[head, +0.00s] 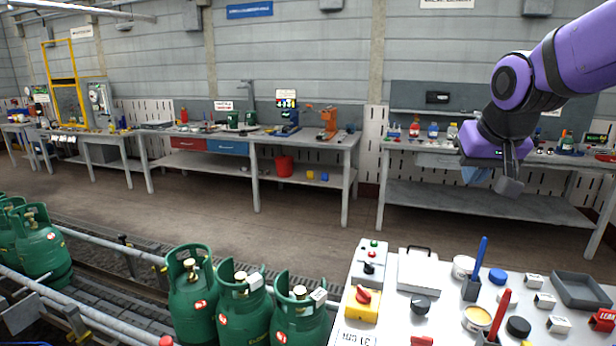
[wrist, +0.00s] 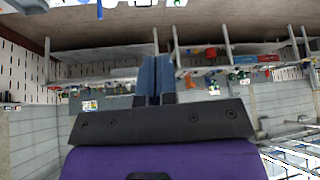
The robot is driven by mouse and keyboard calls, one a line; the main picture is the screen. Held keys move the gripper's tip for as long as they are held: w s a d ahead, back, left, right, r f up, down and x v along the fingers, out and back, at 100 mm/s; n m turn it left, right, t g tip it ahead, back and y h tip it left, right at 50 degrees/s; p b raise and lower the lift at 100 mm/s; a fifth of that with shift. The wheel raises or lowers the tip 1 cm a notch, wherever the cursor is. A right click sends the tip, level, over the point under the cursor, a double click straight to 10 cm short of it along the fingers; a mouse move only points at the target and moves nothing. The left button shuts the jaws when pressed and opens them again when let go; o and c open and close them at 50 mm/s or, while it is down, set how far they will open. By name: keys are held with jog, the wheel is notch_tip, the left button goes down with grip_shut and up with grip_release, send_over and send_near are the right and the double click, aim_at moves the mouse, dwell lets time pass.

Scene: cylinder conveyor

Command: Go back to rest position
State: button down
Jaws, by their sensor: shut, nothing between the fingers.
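My gripper (head: 508,180) hangs from the purple arm at the upper right of the head view, in the air above and behind the small white table. In the wrist view the two blue-grey fingers of my gripper (wrist: 155,78) are together, with nothing between them. It touches nothing that I can see.
A white table (head: 392,322) at the lower right holds a control box (head: 368,268), a red marker (head: 499,314), a blue marker (head: 480,262) and several small items. Green gas cylinders (head: 192,296) stand on the conveyor (head: 105,245) at left. Workbenches (head: 200,153) line the back wall. The floor between is clear.

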jog(key=s+d+f+g, duration=0.1)
jog(key=s+f, duration=0.1)
jog(key=s, duration=1.8)
jog(key=shift+s+d+n, duration=0.3)
jog(key=shift+d+n, duration=0.05)
jog(key=shift+n, duration=0.05)
